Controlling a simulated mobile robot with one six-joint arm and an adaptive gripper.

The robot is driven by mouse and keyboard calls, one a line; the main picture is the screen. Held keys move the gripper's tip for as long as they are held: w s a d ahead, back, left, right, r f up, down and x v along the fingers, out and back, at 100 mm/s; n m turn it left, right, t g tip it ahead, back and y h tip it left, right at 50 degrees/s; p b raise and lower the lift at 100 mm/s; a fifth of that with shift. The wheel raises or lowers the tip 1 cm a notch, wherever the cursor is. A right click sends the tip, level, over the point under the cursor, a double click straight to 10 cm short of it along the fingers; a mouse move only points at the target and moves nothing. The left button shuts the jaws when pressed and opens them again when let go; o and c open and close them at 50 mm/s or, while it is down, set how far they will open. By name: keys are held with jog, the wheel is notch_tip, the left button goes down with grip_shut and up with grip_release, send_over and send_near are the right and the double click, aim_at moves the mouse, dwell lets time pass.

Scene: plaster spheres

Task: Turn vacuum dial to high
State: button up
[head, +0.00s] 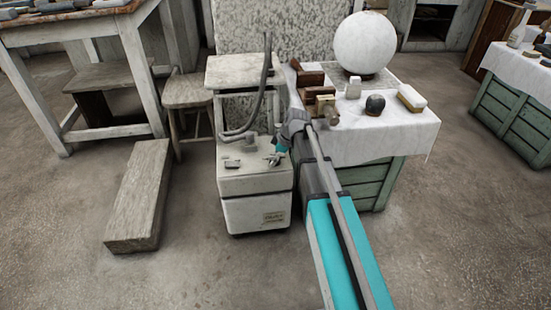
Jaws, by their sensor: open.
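The vacuum (255,212) is an off-white, box-shaped unit standing on the floor in the middle of the head view, with a grey hose (266,75) rising from its top. A small label is on its front. My arm reaches in from the lower right, and my gripper (277,158) is at the right side of the vacuum's top panel. It is open, small and partly hidden by its own wrist. I cannot make out the dial or its setting. Whether the fingers touch anything is too small to tell.
A cloth-covered green crate table (390,145) stands close on the right, bearing a large white plaster sphere (364,43), blocks and a brush (411,98). A stool (187,90) and a long wooden block (140,195) are on the left. The front floor is clear.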

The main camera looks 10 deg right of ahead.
jog(key=c, duration=1.2)
jog(key=shift+o, duration=0.2)
jog(key=shift+m, duration=0.4)
jog(key=m+t, duration=0.1)
jog(key=m, duration=0.1)
jog(key=m+t+h, duration=0.1)
jog(key=m, duration=0.2)
jog(key=shift+s, duration=0.15)
jog(key=m+h, duration=0.1)
jog(key=m, duration=0.2)
jog(key=m+t+h, duration=0.1)
jog(key=m, duration=0.2)
jog(key=shift+a, duration=0.1)
jog(key=m+h, duration=0.1)
jog(key=m, duration=0.2)
jog(key=m+h, duration=0.1)
jog(key=m, duration=0.1)
jog(key=shift+a+m+h, duration=0.1)
jog(key=shift+m+h, duration=0.2)
jog(key=shift+m, duration=0.1)
jog(key=m+g+h, duration=0.1)
jog(key=m, duration=0.2)
jog(key=m+h, duration=0.1)
jog(key=m, duration=0.2)
jog(key=shift+g, duration=0.4)
jog(key=shift+m, duration=0.3)
